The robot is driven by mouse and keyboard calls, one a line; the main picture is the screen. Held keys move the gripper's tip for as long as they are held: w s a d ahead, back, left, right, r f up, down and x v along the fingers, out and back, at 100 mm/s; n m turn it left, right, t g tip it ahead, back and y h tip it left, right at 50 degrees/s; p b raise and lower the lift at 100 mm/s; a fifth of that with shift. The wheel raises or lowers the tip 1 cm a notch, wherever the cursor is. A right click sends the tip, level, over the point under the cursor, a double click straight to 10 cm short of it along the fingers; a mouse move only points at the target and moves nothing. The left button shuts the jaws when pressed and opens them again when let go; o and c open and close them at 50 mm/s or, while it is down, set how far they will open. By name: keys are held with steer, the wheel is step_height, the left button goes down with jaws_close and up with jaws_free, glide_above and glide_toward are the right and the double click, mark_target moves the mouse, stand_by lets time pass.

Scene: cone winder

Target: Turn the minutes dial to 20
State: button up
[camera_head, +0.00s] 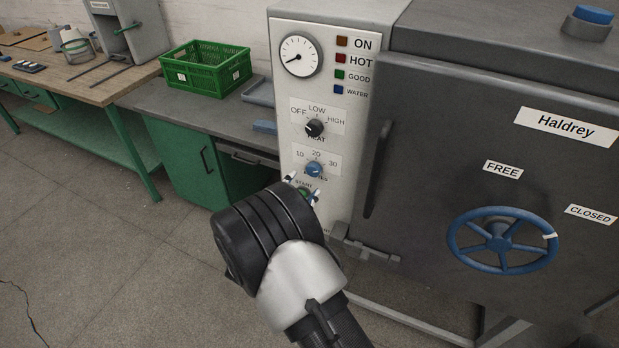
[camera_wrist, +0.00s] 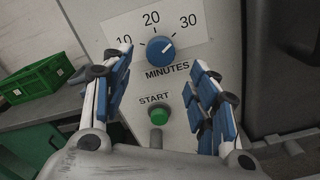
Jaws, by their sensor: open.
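The blue minutes dial (camera_wrist: 160,49) sits on the pale control panel, under the printed numbers 10, 20 and 30. Its white mark points up and right, towards the 30 side. The dial also shows in the head view (camera_head: 314,169), where its mark is too small to read. My gripper (camera_head: 303,187) is open and empty in front of the panel, just below the dial. In the wrist view its fingers (camera_wrist: 162,68) stand apart, left and right of the dial's lower side. I cannot tell that either finger touches the dial.
A green START button (camera_wrist: 159,117) is below the dial, between my fingers. The black heat knob (camera_head: 314,128) is above it. The dark door with a blue handwheel (camera_head: 502,240) is to the right. A green crate (camera_head: 205,66) stands on the bench at left.

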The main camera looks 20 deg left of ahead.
mark_target(312, 172)
steer(key=w, duration=0.4)
steer(key=w+b, duration=0.1)
steer(key=w, duration=0.1)
steer(key=shift+w+d, duration=0.2)
steer(key=shift+d, duration=0.05)
steer(key=c, duration=1.1)
